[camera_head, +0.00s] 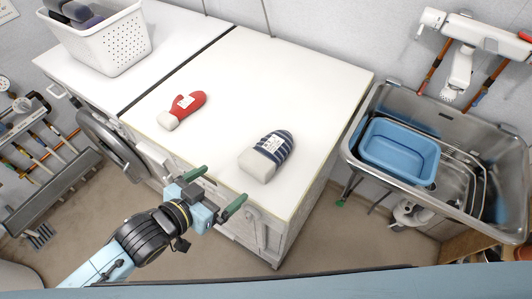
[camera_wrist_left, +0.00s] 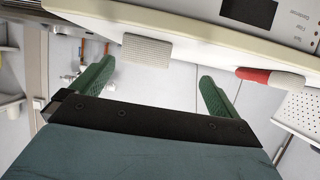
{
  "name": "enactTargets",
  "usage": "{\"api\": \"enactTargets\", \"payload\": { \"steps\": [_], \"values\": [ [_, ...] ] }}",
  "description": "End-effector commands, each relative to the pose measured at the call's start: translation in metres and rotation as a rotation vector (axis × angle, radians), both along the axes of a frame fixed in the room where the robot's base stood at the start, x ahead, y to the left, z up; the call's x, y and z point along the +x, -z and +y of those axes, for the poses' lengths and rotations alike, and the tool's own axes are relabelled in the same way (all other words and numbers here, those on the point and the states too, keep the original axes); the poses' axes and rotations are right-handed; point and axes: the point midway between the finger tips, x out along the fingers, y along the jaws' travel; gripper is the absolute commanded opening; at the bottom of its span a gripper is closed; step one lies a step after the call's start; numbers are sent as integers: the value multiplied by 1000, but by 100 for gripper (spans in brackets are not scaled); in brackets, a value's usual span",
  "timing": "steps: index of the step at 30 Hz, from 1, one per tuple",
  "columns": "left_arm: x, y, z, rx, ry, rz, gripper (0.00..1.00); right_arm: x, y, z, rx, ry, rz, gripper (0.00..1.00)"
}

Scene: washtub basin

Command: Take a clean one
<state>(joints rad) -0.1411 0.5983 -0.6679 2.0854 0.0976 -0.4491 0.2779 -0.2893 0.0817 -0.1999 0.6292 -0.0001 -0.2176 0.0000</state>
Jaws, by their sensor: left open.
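A red mitten (camera_head: 184,108) with a whitish cuff and a pale label lies flat on the left part of the white top. A navy striped mitten (camera_head: 270,153) with a pale cuff and a label lies to its right, nearer the top's right side. My left gripper (camera_head: 213,191) is open and empty, in front of the top's front edge and apart from both mittens. In the left wrist view, the navy mitten's pale cuff (camera_wrist_left: 147,50) shows beyond the green fingers, and the red mitten (camera_wrist_left: 272,77) is to the right. My right gripper is not in view.
The white worktop (camera_head: 235,85) is mostly clear. A white perforated basket (camera_head: 105,45) with dark cloth items stands at the back left. A steel sink (camera_head: 455,140) holding a blue basin (camera_head: 400,150) is at the right. A round machine door (camera_head: 102,140) stands open at the left.

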Motion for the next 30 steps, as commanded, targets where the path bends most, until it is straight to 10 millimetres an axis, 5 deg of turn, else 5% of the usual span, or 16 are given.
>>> {"api": "enactTargets", "payload": {
  "steps": [5, 15, 30],
  "values": [
    [2, -13, -16, -31, 36, -22, 100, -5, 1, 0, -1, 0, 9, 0],
    [44, 11, -53, -30, 36, -22, 100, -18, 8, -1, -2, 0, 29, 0],
    [77, 30, -93, -29, 36, -21, 100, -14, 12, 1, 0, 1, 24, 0]
  ]
}}
